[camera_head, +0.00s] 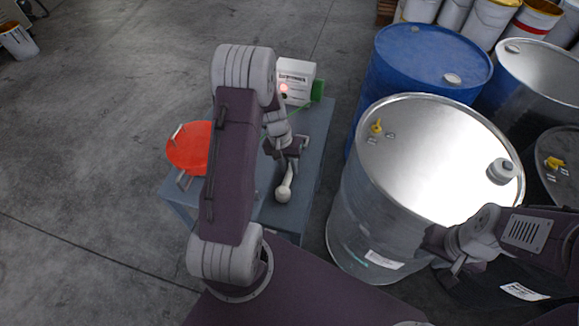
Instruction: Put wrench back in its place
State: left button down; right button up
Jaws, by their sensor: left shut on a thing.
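My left gripper (288,162) is over the blue-grey table (263,215). It is shut on a pale tool with a rounded end, which looks like the wrench (285,187). The tool's round end points toward me; its other end is hidden at the gripper. I cannot tell whether it touches the table top. My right gripper (452,274) is at the lower right, in front of the steel drum. Its jaws are too small and dark to read. No marked place for the wrench can be made out.
A red round object (188,148) is at the table's left side, partly behind my arm. A white box (296,77) and a green item (318,91) stand at the back. A steel drum (430,150) and blue drum (425,55) crowd the right.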

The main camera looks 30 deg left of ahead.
pick_arm(q)
jog(key=shift+f, duration=0.1)
jog(key=shift+r+p, duration=0.65)
jog(key=shift+r, duration=0.2)
jog(key=shift+f, duration=0.15)
jog(key=shift+f+b, duration=0.45)
jog(key=shift+b, duration=0.05)
jog(key=shift+f, duration=0.15)
dwell(0.8)
jog(key=shift+r+p, duration=0.6)
jog(key=shift+r, duration=0.2)
jog(key=shift+f, duration=0.2)
